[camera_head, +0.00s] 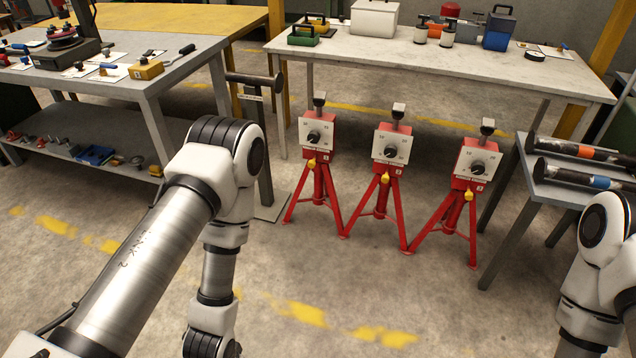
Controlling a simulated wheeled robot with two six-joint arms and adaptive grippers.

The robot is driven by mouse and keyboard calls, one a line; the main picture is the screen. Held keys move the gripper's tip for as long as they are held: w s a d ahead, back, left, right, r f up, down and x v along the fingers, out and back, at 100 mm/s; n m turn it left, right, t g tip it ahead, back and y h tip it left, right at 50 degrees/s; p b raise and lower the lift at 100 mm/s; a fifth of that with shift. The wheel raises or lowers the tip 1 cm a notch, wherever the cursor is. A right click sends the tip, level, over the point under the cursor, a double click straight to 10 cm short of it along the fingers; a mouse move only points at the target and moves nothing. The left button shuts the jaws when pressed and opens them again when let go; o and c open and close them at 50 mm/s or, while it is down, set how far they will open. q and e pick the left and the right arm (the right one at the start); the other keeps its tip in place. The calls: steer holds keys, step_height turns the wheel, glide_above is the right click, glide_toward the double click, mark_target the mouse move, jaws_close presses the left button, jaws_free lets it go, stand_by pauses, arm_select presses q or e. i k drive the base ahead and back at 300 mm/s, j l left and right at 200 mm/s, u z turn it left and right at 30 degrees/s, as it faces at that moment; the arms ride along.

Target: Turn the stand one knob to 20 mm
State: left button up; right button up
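Three red tripod stands stand in a row on the floor: a left stand (318,185), a middle stand (383,196) and a right stand (457,203). Each has a pale square dial plate with a dark knob: the left knob (313,136), the middle knob (390,152) and the right knob (478,168). Each also has a yellow part below the plate and a dark-and-grey head on top. The stand numbers and knob settings are too small to read surely. My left arm crosses the left foreground and my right arm the lower right; neither gripper shows.
A grey side table (520,205) at right holds dark bars with orange and blue bands. A long workbench (345,45) stands behind the stands. A tool bench (150,85) is at left, with a dark post near it. The floor before the stands is clear.

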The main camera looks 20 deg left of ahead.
mark_target(313, 137)
steer(key=i+j, duration=0.2)
steer(key=i, duration=0.25)
steer(key=i+j, duration=0.25)
steer(key=i, duration=0.2)
steer(key=i+j, duration=0.2)
steer(key=i, duration=0.3)
steer(key=i+j, duration=0.2)
steer(key=i, duration=0.25)
steer(key=j+u, duration=0.05)
